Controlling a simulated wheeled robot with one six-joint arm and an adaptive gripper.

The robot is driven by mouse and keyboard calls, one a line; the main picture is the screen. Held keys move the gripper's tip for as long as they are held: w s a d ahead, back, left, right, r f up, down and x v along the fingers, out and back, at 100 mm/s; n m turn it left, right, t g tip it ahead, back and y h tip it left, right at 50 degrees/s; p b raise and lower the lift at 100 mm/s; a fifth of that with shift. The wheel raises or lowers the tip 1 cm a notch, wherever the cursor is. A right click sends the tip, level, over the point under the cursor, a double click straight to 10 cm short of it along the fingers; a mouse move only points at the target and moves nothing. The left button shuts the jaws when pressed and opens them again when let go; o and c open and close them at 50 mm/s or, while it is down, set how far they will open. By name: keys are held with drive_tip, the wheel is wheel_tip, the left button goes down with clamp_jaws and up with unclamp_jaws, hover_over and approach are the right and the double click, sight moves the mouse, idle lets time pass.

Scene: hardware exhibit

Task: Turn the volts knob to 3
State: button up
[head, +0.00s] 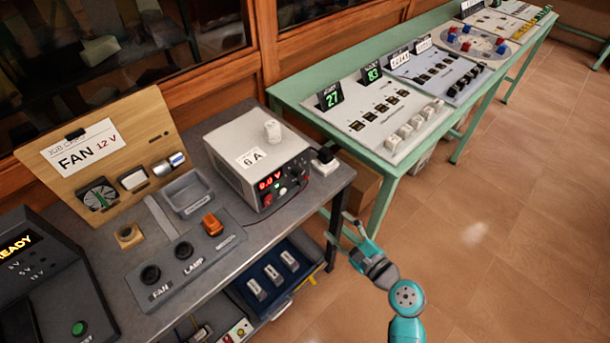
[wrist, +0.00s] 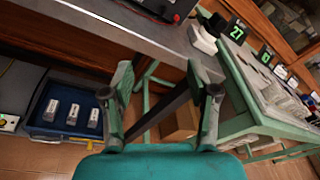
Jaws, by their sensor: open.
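The power supply (head: 262,150) is a grey box on the right part of the dark bench. Its front panel has a red lit display (head: 270,182) that seems to read 0.0 V, with small knobs (head: 284,191) beside and below it; their labels are too small to read. In the wrist view only the lower edge of the power supply (wrist: 150,8) shows at the top. My gripper (head: 345,228) is open and empty, in front of the bench's right end, below and apart from the power supply. In the wrist view its two fingers (wrist: 168,85) stand wide apart.
The bench top (head: 240,255) carries a panel with FAN and LAMP sockets and an orange switch (head: 212,224). A blue drawer (head: 290,290) is below. A green table (head: 380,185) stands right. A black plug (head: 324,160) sits beside the power supply. Floor at right is free.

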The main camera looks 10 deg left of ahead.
sight(302, 175)
drive_tip(key=w+a+r+y, duration=0.1)
drive_tip(key=w+a+r, duration=0.1)
drive_tip(key=w+a, duration=0.1)
drive_tip(key=w+a+r+y, duration=0.1)
drive_tip(key=w+a+r, duration=0.1)
drive_tip(key=w+a, duration=0.2)
drive_tip(key=w+a+r+m+g, duration=0.1)
drive_tip(key=w+a+r, duration=0.1)
drive_tip(key=w+a, duration=0.2)
drive_tip(key=shift+a+y, duration=0.15)
drive_tip(key=shift+y, duration=0.25)
clamp_jaws()
